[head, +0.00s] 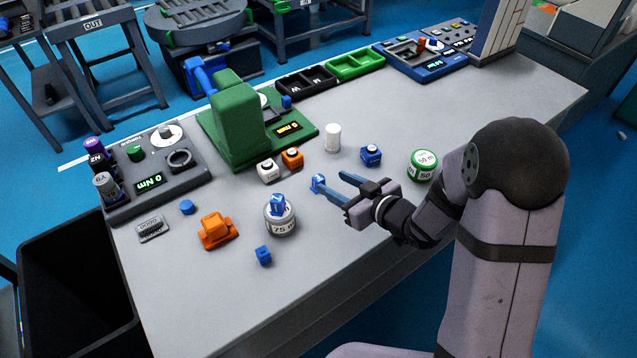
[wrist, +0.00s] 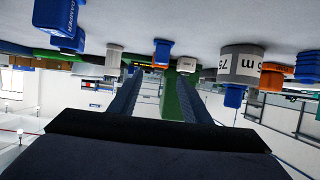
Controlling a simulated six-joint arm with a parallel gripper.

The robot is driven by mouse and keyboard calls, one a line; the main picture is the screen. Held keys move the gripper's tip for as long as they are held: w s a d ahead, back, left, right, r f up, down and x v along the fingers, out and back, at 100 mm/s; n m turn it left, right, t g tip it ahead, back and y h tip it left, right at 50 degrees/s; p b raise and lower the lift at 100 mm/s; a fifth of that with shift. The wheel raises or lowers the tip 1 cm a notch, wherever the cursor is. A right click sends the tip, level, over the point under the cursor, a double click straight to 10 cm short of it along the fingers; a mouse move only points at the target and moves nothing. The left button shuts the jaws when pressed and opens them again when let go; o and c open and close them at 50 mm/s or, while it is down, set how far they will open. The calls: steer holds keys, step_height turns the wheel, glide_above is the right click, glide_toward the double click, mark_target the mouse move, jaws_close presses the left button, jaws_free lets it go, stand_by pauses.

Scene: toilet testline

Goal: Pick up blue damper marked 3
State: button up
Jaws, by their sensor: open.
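Several small blue pieces are in view, and I cannot read a 3 on any of them. One blue piece with a white mark (head: 318,184) stands just off my fingertips. Another, also with white marks (head: 278,203), sits on top of the grey 75 m weight (head: 280,224). A blue block (head: 264,256) lies near the table's front edge. A blue block with a black top (head: 371,156) stands behind my gripper. My gripper (head: 334,186) is open and empty, its two blue fingers low over the table. In the wrist view, a blue piece (wrist: 162,50) shows between the fingers.
The grey table (head: 350,262) holds a green press (head: 238,125), a white cylinder (head: 333,138), a green 50 m weight (head: 423,165) and an orange part (head: 217,231). Orange (head: 292,158) and white (head: 268,170) blocks stand before the press. The front right is clear.

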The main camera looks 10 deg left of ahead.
mark_target(320, 180)
step_height(320, 180, down, 2)
steer(key=shift+f, duration=0.1)
steer(key=shift+p+x, duration=0.8)
steer(key=shift+x, duration=2.85)
jaws_close()
